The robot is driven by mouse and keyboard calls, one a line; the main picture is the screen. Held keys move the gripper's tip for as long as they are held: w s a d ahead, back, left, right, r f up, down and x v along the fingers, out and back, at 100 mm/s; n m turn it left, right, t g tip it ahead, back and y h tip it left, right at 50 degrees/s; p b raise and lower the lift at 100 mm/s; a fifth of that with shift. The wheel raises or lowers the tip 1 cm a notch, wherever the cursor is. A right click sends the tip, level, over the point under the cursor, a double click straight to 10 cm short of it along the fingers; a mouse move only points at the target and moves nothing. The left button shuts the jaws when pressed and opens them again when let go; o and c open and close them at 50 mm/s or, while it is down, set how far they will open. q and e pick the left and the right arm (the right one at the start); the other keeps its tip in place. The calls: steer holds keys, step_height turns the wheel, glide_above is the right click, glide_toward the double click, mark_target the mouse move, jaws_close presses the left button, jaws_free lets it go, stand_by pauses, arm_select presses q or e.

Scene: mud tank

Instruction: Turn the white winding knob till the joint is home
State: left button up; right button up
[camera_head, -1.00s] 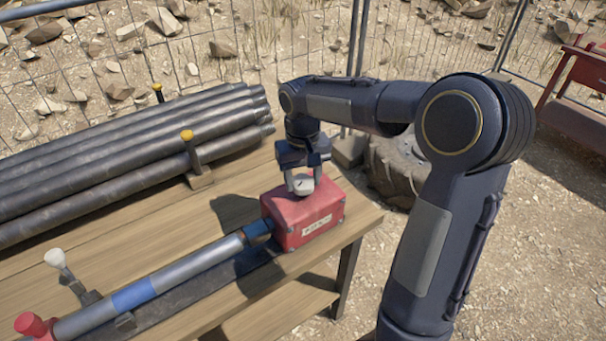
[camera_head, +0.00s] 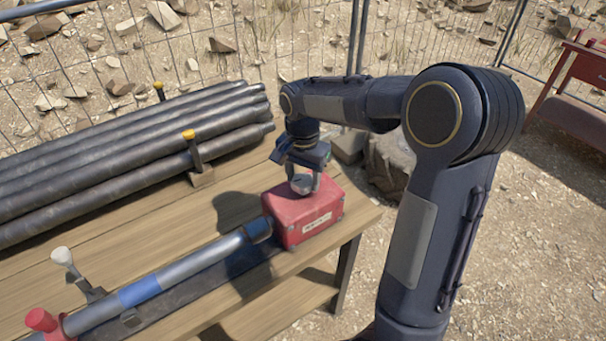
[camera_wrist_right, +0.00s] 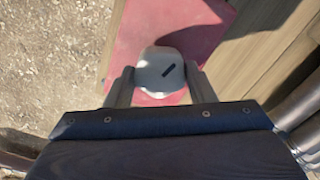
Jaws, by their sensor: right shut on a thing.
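The white winding knob (camera_head: 301,184) sits on top of the red box (camera_head: 304,213) at the right end of the bench. My right gripper (camera_head: 303,178) points down from above and is shut on the knob. The silver pipe with a blue band (camera_head: 200,264) runs from the left into the dark collar at the box's left side. Whether the joint is fully seated cannot be told. My left gripper is not in view.
Several dark pipes (camera_head: 120,150) lie stacked at the back of the wooden bench (camera_head: 225,212), held by a yellow-topped post (camera_head: 189,136). A white-topped lever (camera_head: 62,256) and a red knob (camera_head: 42,320) stand at front left. A wire fence is behind.

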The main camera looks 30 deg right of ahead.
mark_target(303, 179)
steer(key=shift+m, duration=0.4)
steer(key=o, duration=1)
steer(key=shift+r, duration=3.95)
